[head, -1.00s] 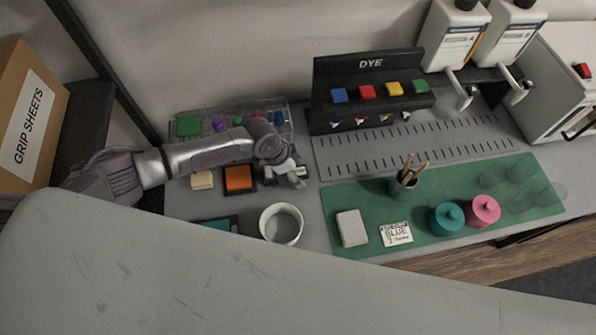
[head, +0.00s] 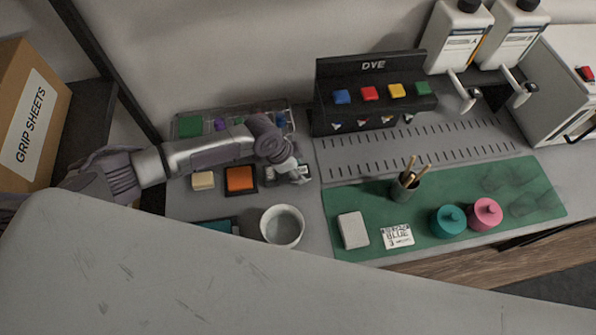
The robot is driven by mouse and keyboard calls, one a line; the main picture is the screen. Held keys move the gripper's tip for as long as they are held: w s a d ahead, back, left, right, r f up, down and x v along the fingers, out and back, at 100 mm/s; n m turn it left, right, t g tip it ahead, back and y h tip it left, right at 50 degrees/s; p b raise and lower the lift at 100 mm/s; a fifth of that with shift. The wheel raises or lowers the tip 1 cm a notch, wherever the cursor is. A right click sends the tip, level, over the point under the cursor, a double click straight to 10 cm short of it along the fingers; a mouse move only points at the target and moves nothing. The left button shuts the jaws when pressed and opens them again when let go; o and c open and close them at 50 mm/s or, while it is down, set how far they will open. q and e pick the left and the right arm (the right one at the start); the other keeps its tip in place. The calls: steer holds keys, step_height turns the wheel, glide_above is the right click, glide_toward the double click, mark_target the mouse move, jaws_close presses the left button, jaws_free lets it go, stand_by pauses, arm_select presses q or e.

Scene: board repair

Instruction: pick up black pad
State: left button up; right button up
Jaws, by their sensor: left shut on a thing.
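My left gripper (head: 288,170) reaches in from the left over the grey worktop, to the right of the orange pad. It is shut on a small dark thing that I take to be the black pad. The gripper and wrist cover most of this pad, and only dark bits show around the fingers. I cannot tell whether it is lifted off the worktop. My right gripper is not in view.
An orange pad (head: 239,178) and a cream block (head: 203,180) lie left of the gripper. A white cup (head: 282,227) stands in front, a clear tray (head: 287,106) behind. The green mat (head: 450,184) and black DYE rack (head: 373,67) are to the right.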

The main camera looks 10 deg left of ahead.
mark_target(303, 170)
arm_select(q)
step_height(303, 170, up, 3)
steer(key=shift+r+b, duration=0.1)
steer(key=shift+b, duration=0.25)
steer(key=s+d+r+b, duration=0.2)
steer(key=d+r, duration=0.4)
steer(key=d, duration=0.5)
steer(key=shift+s+d+r, duration=0.15)
steer(key=shift+s+r, duration=0.15)
steer(key=shift+s, duration=0.1)
steer(key=o, duration=0.5)
steer(key=shift+c, duration=0.2)
steer(key=c, duration=0.5)
